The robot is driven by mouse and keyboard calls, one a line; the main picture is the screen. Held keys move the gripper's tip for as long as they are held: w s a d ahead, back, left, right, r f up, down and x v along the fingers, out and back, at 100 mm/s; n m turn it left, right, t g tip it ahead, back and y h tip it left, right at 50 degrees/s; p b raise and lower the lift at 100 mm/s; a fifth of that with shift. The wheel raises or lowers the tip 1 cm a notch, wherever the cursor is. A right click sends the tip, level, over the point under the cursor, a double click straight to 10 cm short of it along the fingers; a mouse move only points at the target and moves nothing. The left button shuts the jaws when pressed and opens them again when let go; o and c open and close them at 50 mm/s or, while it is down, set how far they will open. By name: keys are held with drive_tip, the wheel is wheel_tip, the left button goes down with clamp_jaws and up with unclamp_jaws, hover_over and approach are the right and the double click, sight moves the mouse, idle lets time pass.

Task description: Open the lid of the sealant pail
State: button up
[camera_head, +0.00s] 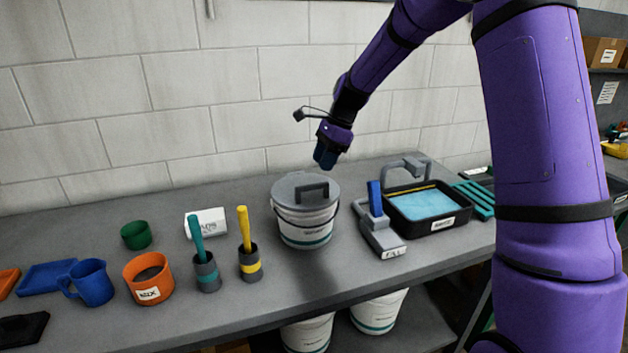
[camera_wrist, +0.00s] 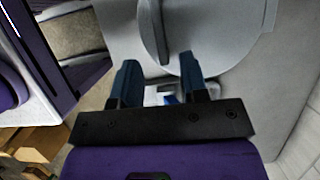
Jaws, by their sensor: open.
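The sealant pail (camera_head: 305,228) stands upright on the grey bench, white with a teal stripe and a label. Its grey lid (camera_head: 287,189) is on top and looks closed, with a dark raised handle (camera_head: 311,190) across it. My gripper (camera_head: 326,160) is above the pail, a little to the right of the lid handle and apart from it. In the wrist view my gripper (camera_wrist: 158,72) has its two blue fingers spread, with nothing held between them. The lid (camera_wrist: 225,35) and its handle (camera_wrist: 153,30) show beyond the fingertips there.
Right of the pail stand a grey tool with a blue handle (camera_head: 375,198) and a black tray (camera_head: 430,219) of blue liquid. To the left are yellow and teal handled brushes in holders (camera_head: 250,264), a white roll (camera_head: 206,222) and an orange cup (camera_head: 148,279). A block wall stands behind.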

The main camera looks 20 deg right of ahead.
sight(313, 185)
drive_tip(key=x, duration=0.6)
drive_tip(key=shift+a+f, duration=0.1)
drive_tip(key=shift+f, duration=0.15)
clamp_jaws()
